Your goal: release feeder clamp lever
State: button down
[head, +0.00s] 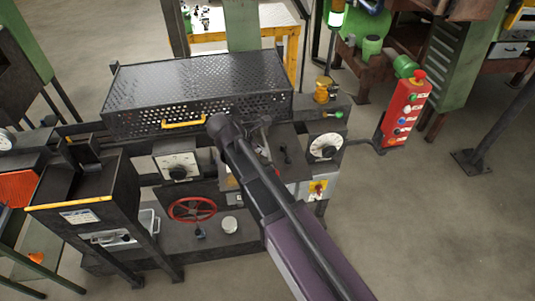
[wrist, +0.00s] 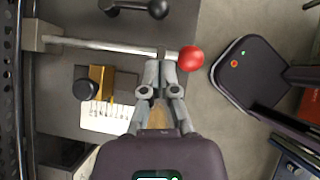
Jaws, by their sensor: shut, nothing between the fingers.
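In the wrist view, a pale metal lever (wrist: 105,45) runs across from a bracket at the left to a red ball knob (wrist: 192,59) at its right end. My gripper (wrist: 161,70) is shut and empty. Its fingertips are at the lever's near side, just left of the red knob; I cannot tell whether they touch it. In the head view my arm reaches over the right part of the machine, and the lever cannot be made out there.
A black-knobbed handle (wrist: 157,9) lies beyond the lever, and a brass block (wrist: 101,83) with a black knob lies to the left. A perforated guard (head: 200,85) and a red button box (head: 403,112) flank the arm.

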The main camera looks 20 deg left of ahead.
aim_at(272, 162)
jog(key=shift+b+x, duration=2.05)
jog(key=shift+x, duration=0.7)
jog(key=shift+b+x, duration=1.5)
jog(key=shift+x, duration=0.55)
jog(key=shift+s, duration=0.2)
